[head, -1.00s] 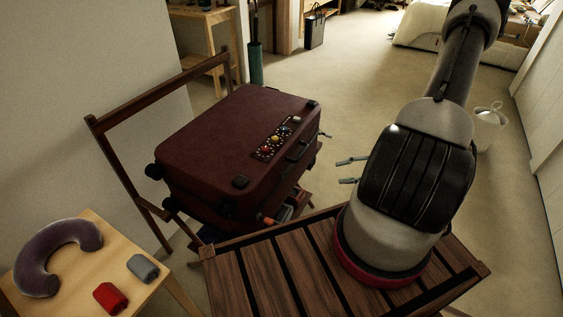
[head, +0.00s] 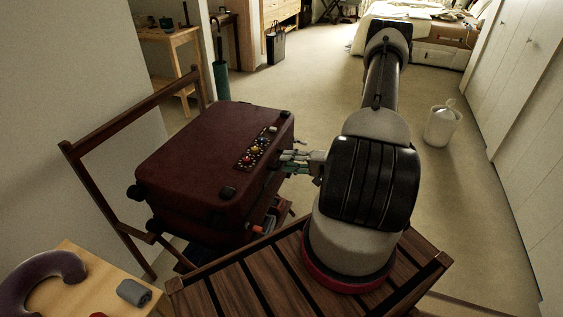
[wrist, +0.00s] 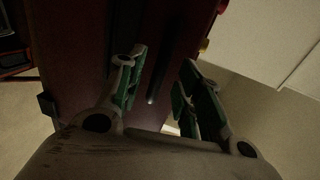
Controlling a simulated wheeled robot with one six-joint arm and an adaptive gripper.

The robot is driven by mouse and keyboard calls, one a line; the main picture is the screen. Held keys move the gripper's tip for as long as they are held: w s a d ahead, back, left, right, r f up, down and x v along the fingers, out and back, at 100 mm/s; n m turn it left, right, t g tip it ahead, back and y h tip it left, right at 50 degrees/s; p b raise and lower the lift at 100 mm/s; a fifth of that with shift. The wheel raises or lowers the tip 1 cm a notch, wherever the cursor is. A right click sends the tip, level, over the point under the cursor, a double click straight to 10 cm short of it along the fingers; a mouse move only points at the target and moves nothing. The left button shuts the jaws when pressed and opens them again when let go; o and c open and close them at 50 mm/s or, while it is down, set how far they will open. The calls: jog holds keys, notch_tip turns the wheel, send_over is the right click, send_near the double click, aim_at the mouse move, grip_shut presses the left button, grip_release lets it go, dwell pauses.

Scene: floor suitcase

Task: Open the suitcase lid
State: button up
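The dark red suitcase (head: 197,158) lies flat on a wooden folding rack, its lid down. A strip of coloured knobs (head: 257,148) sits on the lid near its right edge. My gripper (head: 284,161) is at the suitcase's right side, by the side handle. In the wrist view my gripper (wrist: 163,88) has its two green-padded fingers apart, with the dark handle bar (wrist: 160,70) showing between and beyond them. I cannot tell whether the fingers touch the handle. The handle is mostly hidden by the gripper in the head view.
A small wooden table (head: 78,262) at lower left holds a purple neck pillow (head: 40,278) and a grey roll (head: 134,292). The rack's wooden rail (head: 130,116) rises behind the suitcase.

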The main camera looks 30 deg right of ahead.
jog(key=shift+x, duration=1.55)
grip_shut()
